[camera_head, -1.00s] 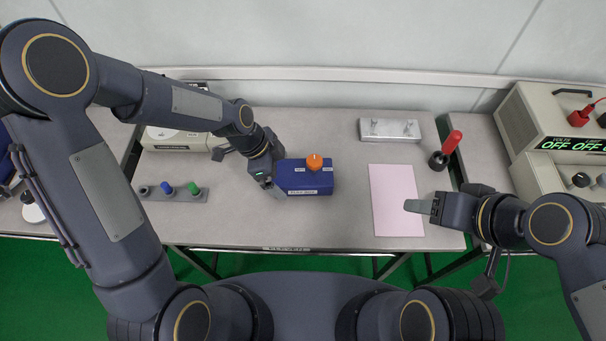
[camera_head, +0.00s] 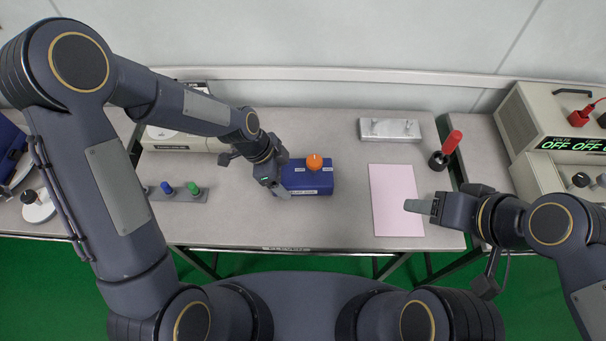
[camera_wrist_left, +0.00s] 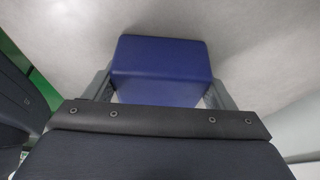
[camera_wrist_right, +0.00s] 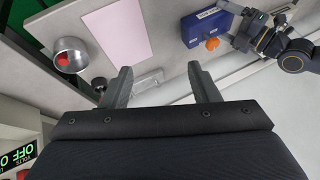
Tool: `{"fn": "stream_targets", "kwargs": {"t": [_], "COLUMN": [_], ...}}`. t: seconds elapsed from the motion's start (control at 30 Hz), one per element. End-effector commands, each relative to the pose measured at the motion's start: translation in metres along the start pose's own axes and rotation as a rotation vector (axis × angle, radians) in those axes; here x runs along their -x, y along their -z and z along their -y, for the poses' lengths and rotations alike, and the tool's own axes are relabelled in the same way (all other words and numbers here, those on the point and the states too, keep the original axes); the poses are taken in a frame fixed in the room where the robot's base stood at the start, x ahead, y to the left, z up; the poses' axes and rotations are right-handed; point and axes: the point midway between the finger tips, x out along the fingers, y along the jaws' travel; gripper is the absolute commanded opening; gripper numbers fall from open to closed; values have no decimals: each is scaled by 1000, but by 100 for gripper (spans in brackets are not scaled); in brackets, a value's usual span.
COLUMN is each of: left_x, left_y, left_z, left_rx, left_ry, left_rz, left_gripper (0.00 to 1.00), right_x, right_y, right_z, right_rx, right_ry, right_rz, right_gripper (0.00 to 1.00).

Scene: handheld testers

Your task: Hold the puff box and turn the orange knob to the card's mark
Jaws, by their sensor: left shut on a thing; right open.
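The puff box (camera_head: 310,178) is a blue box standing on the grey bench, with small white labels on it. Its orange knob (camera_head: 314,161) sits on top with a pale mark. My left gripper (camera_head: 278,187) is shut on the box from its left side; in the left wrist view the blue body (camera_wrist_left: 160,70) lies between both fingers. My right gripper (camera_head: 420,206) is open and empty above the pink sheet's right edge; its fingers (camera_wrist_right: 160,85) stand apart in the right wrist view. The card with the mark cannot be made out.
A pink sheet (camera_head: 393,225) lies right of the box. A silver block (camera_head: 390,129) is behind it, and a red-handled tool in a dark cup (camera_head: 437,161) is at right. A grey rack with blue and green pegs (camera_head: 180,196) is at left. Bench before the box is clear.

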Motion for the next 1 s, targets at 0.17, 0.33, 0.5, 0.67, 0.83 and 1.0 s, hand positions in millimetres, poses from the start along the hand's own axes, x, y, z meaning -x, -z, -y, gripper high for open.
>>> {"fn": "stream_targets", "kwargs": {"t": [0.17,0.33,0.5,0.67,0.83,1.0], "left_x": [0,0,0,0,0,0], "left_y": [0,0,0,0,0,0], "left_z": [0,0,0,0,0,0], "left_rx": [0,0,0,0,0,0], "left_ry": [0,0,1,1,1,1], "left_rz": [0,0,0,0,0,0], "left_gripper": [55,55,55,55,55,55], "right_x": [0,0,0,-2,-15,-39], "right_y": [0,0,5,25,59,90], "right_z": [0,0,2,9,32,67], "right_rx": [0,0,67,354,833,1315], "right_ry": [0,0,-11,-47,-54,-2], "right_rz": [0,0,25,126,286,433], "right_gripper": [55,56,56,56,56,56]}}
